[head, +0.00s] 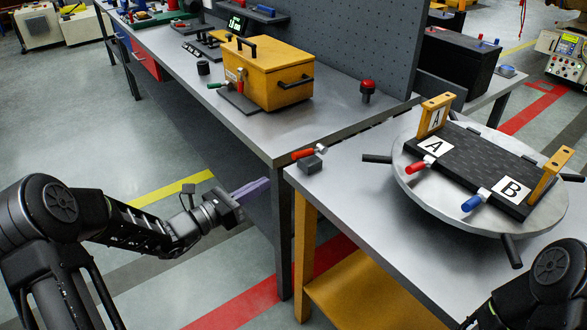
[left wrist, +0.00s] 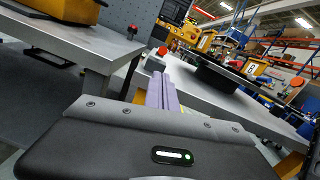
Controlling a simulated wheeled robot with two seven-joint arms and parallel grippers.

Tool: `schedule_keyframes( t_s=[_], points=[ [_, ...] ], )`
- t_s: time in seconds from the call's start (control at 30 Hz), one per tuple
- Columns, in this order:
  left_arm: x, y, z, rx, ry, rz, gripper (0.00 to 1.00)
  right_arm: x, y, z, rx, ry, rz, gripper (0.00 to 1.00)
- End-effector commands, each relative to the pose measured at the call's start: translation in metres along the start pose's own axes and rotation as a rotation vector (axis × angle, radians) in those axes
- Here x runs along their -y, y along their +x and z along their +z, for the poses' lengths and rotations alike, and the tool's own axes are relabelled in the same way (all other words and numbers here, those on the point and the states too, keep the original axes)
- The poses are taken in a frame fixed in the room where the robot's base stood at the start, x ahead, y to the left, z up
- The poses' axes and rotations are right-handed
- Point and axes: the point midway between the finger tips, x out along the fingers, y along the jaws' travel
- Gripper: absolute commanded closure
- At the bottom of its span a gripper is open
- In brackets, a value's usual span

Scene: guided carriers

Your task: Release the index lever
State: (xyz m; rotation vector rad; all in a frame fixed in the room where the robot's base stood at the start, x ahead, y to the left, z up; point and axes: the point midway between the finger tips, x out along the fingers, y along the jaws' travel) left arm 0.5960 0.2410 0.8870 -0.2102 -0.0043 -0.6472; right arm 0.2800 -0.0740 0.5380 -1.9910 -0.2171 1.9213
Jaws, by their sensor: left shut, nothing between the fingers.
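A small lever with a red grip and a silver end (head: 307,154), which I take to be the index lever, sits over a dark block (head: 311,165) at the near left corner of the right table. Its red end (left wrist: 162,50) also shows just beyond my fingertips in the left wrist view. My left gripper (head: 262,183) is shut and empty, left of the lever and apart from it in the head view. Its purple fingers (left wrist: 161,88) point toward the lever. A round turntable (head: 440,212) carries a black plate (head: 470,165) marked A and B. My right gripper is not in view.
The turntable has dark spokes sticking out, red and blue handled clamps (head: 420,165) and yellow uprights (head: 550,172). A grey workbench (head: 240,128) to the left holds a yellow box (head: 268,75) and a red knob (head: 368,88). Open floor lies left of my left gripper.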

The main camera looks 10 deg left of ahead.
Motion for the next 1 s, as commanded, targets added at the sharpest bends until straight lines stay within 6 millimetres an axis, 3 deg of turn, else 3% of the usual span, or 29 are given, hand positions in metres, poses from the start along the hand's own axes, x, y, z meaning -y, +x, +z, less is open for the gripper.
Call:
schedule_keyframes(
  t_s=[0.37, 0.8, 1.0],
  points=[
    [0.001, 0.013, -0.001, -0.003, 0.001, -0.003, 1.0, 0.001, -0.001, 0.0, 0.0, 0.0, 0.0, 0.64],
    [0.002, 0.082, -0.001, -0.003, 0.0, -0.004, 1.0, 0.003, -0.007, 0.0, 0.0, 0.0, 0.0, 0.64],
    [0.001, 0.099, -0.002, -0.004, 0.0, -0.002, 1.0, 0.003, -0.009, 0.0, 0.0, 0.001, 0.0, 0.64]
  ],
)
